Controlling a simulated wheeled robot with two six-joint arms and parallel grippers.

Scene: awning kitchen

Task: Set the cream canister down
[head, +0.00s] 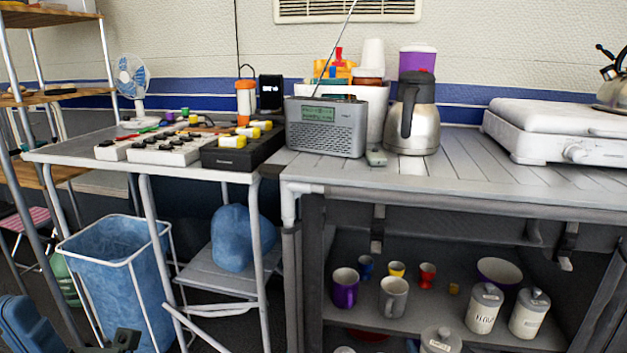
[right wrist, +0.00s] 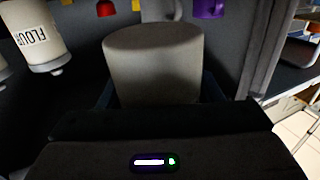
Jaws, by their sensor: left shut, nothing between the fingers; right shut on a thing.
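The cream canister (right wrist: 152,62) fills the middle of the right wrist view, between the blue fingers of my right gripper (right wrist: 158,100). My right gripper is shut on it. In the head view, a canister top with a knobbed lid (head: 440,340) shows at the bottom edge, in front of the lower shelf, and appears to be the same one. Its base is out of the head view, so I cannot tell whether it touches anything. My left gripper (head: 126,341) is at the lower left of the head view, shut and empty, beside the blue bin.
The lower shelf (head: 385,322) holds a flour canister (head: 484,307), another canister (head: 529,313), a purple mug (head: 344,288), a grey mug (head: 393,297), small cups and a bowl (head: 499,271). A blue bin (head: 118,262) stands at left. The counter (head: 470,180) is above.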

